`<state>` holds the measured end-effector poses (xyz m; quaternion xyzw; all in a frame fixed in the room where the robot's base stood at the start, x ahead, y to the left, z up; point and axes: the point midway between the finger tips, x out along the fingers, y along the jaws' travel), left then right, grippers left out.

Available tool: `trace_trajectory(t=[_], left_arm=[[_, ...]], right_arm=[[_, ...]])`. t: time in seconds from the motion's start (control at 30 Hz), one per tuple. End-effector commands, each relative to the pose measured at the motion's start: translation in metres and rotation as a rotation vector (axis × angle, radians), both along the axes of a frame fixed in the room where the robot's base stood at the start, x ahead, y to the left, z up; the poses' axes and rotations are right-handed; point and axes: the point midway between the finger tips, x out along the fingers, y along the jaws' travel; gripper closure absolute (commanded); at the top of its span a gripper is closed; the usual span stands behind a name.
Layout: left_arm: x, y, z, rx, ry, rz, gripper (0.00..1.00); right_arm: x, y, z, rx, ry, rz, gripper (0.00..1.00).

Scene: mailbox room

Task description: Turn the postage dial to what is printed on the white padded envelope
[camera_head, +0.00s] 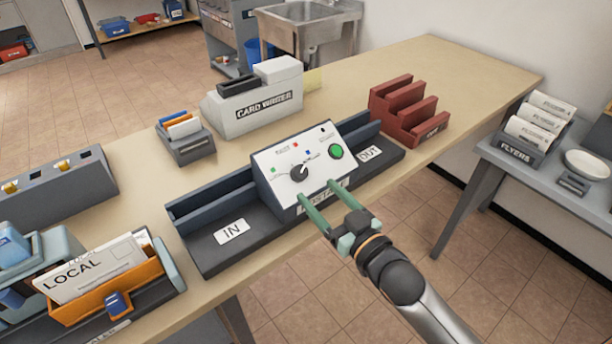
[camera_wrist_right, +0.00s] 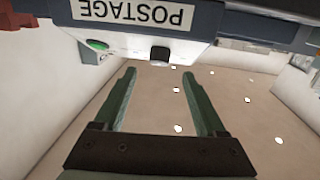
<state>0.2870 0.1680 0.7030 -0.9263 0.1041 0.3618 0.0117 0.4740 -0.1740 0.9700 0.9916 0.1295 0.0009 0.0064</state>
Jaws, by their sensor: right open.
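The postage machine (camera_head: 275,165) has a white sloped panel and stands on the table between the IN and OUT trays. Its black dial (camera_head: 299,173) sits mid-panel with small coloured marks around it. A green button (camera_head: 336,151) is to the dial's right. In the right wrist view the POSTAGE label (camera_wrist_right: 133,12) appears upside down, with the dial (camera_wrist_right: 159,54) below it. My right gripper (camera_head: 316,195) is open and empty, its green fingers in front of the machine, below the dial. It also shows open in the right wrist view (camera_wrist_right: 160,85). I cannot identify a white padded envelope. My left gripper is not in view.
The IN tray (camera_head: 205,262) and OUT tray (camera_head: 393,157) flank the machine. A red rack (camera_head: 391,118), a card writer (camera_head: 235,108) and a small card holder (camera_head: 190,150) stand behind. An orange LOCAL bin (camera_head: 85,307) holding envelopes is at lower left. Floor is clear at the front right.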

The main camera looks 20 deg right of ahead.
Motion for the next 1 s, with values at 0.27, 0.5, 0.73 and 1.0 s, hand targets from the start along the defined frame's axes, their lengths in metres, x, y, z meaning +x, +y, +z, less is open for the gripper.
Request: trace_trajectory(t=[0.27, 0.5, 0.73, 1.0], left_arm=[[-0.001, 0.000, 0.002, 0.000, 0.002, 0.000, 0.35], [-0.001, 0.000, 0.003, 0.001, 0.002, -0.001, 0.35], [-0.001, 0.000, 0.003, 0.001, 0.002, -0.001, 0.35], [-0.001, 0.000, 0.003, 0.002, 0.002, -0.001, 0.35]], right_arm=[[0.041, 0.011, 0.001, -0.001, -0.002, 0.000, 0.27], [0.056, 0.015, 0.000, -0.002, -0.001, 0.000, 0.27], [0.058, 0.015, 0.000, -0.001, 0.001, 0.000, 0.27], [0.057, 0.015, 0.000, -0.001, 0.000, 0.000, 0.49]])
